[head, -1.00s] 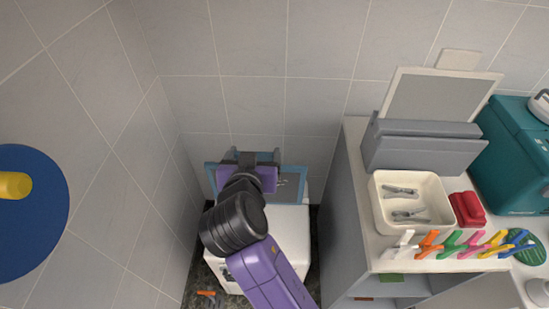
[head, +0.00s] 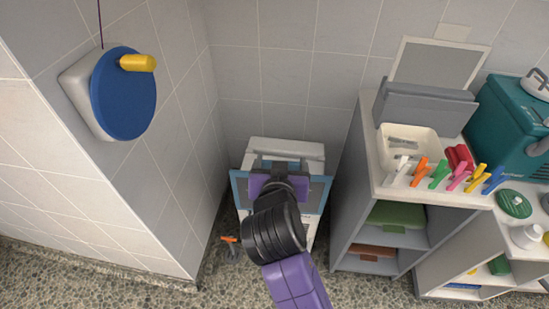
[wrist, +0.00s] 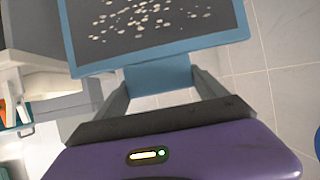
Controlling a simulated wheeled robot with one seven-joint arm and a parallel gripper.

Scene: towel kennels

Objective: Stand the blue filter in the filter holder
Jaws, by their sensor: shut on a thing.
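The blue filter (head: 319,194) is a flat blue frame around a dark grey mesh. My gripper (head: 279,172) is shut on it and holds it in front of the white machine in the head view. In the wrist view the gripper fingers (wrist: 163,86) close on the filter's blue tab, and pale specks lie on the mesh of the filter (wrist: 165,22). The arm hides the middle of the filter in the head view. A grey slotted block (head: 425,108), seemingly the filter holder, stands on the shelf top at right. A pale-framed grey panel (head: 437,63) stands upright behind it.
A white machine (head: 290,150) stands in the corner. The shelf unit (head: 352,180) bears a cream tray (head: 432,150), coloured clips (head: 440,172), a red object (head: 459,158) and a teal case (head: 510,120). A blue disc with a yellow peg (head: 125,95) is on the left wall.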

